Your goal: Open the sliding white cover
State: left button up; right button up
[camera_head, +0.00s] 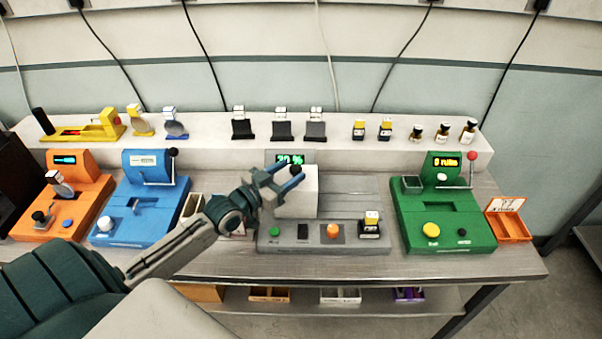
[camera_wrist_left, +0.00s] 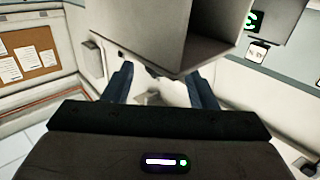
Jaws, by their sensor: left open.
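The white cover (camera_head: 298,198) is a boxy white block on the grey module (camera_head: 350,247) at the middle of the bench. A small dark knob (camera_head: 296,170) shows at its top. My left gripper (camera_head: 282,174) is open at the upper left of the cover, its blue fingers close to the knob and partly overlapping it. In the left wrist view, the cover (camera_wrist_left: 165,35) looms large above and between the fingers of my left gripper (camera_wrist_left: 160,76). I cannot tell whether the fingers touch it. My right gripper is not in view.
A green display (camera_head: 290,158) stands behind the cover. The grey module carries a green button, an orange knob (camera_head: 333,231) and a small bottle-like piece (camera_head: 371,223). Blue (camera_head: 130,225) and orange (camera_head: 60,223) machines stand left, a green machine (camera_head: 440,230) right. Several small items line the back shelf.

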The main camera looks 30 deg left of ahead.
pick_arm(q)
jog(key=b+x, duration=0.1)
jog(key=x, duration=0.2)
jog(key=shift+w, duration=0.3)
jog(key=shift+w+d, duration=0.2)
jog(key=shift+w, duration=0.45)
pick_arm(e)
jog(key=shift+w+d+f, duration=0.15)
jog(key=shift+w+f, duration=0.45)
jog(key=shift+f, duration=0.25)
pick_arm(q)
grip_shut()
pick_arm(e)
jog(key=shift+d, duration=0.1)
